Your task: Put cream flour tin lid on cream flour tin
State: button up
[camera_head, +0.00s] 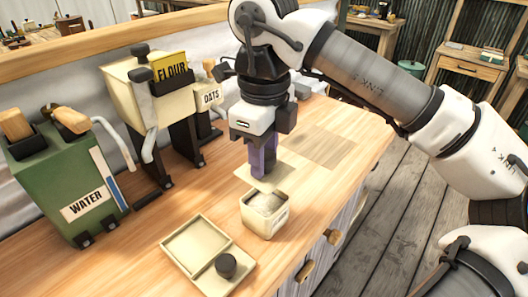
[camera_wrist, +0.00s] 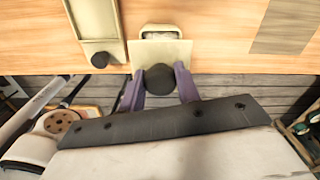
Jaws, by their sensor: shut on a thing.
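The cream flour tin (camera_head: 266,220) stands upright and open on the wooden counter, with pale contents showing inside. My gripper (camera_head: 263,168) is above it and shut on the dark knob of the flat cream lid (camera_head: 246,176). The lid hangs level above the tin, apart from it, and looks offset towards the back in the head view. In the wrist view, my fingers (camera_wrist: 160,88) hold the knob from both sides. There the lid (camera_wrist: 172,50) covers part of the tin (camera_wrist: 160,13), whose rim shows beyond it.
A cream tray (camera_head: 197,243) with a dark round knob (camera_head: 226,265) lies left of the tin. A green water container (camera_head: 62,180) and a cream flour dispenser (camera_head: 138,90) stand at the back left. A darker board or patch (camera_head: 320,151) lies flat to the right.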

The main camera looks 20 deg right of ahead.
jog(key=shift+f+b, duration=2)
jog(key=shift+f, duration=0.55)
jog(key=shift+f+b, duration=0.75)
jog(key=shift+b, duration=0.2)
dwell(0.6)
jog(key=o, duration=1.1)
jog(key=shift+c, duration=0.2)
jog(key=shift+r, duration=0.1)
